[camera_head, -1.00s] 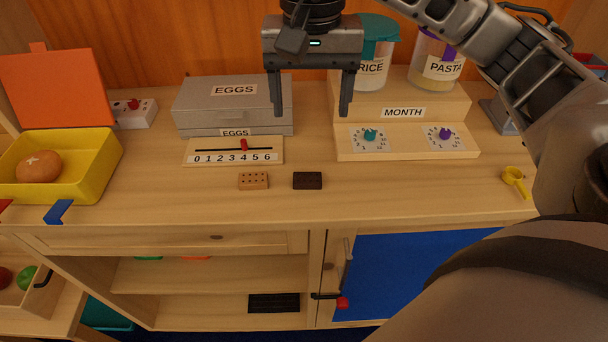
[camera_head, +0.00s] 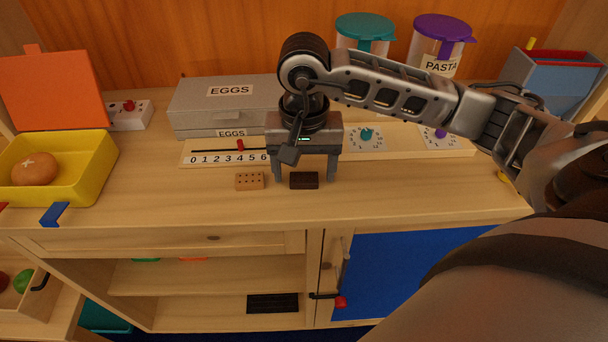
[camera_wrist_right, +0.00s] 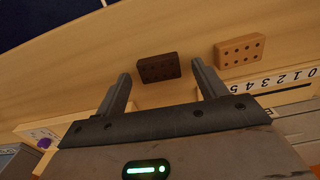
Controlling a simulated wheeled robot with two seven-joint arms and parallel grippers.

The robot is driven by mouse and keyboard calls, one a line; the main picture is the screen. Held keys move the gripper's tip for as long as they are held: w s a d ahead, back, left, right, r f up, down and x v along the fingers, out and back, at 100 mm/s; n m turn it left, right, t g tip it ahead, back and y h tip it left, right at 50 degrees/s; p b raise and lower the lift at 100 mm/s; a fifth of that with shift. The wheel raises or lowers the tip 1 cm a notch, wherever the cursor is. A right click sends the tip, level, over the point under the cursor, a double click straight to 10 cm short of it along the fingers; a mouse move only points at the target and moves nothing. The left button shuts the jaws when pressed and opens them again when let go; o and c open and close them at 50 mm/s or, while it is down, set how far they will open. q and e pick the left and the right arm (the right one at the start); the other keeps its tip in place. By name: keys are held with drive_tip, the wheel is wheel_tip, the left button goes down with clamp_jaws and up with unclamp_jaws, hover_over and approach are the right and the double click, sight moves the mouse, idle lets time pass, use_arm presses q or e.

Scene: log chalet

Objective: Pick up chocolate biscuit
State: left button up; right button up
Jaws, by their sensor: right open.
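The chocolate biscuit (camera_head: 304,180) is a small dark brown block lying on the wooden counter near its front edge. It also shows in the right wrist view (camera_wrist_right: 158,68), just beyond the fingertips. My right gripper (camera_head: 304,176) is open and empty, pointing down, with one finger to each side of the biscuit in the head view. In the wrist view the fingers (camera_wrist_right: 160,80) do not touch it. A light tan biscuit (camera_head: 250,181) with dark dots lies left of the chocolate one. My left gripper is not in view.
Behind the gripper stand a grey EGGS box (camera_head: 225,104), a number slider (camera_head: 215,154) and a dial board (camera_head: 390,142). A yellow bin (camera_head: 95,170) with a brown round item stands at left. The counter right of the biscuit is mostly clear.

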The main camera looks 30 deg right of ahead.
drive_tip(key=shift+f, duration=0.1)
drive_tip(key=c, duration=1.1)
drive_tip(key=shift+o, duration=0.2)
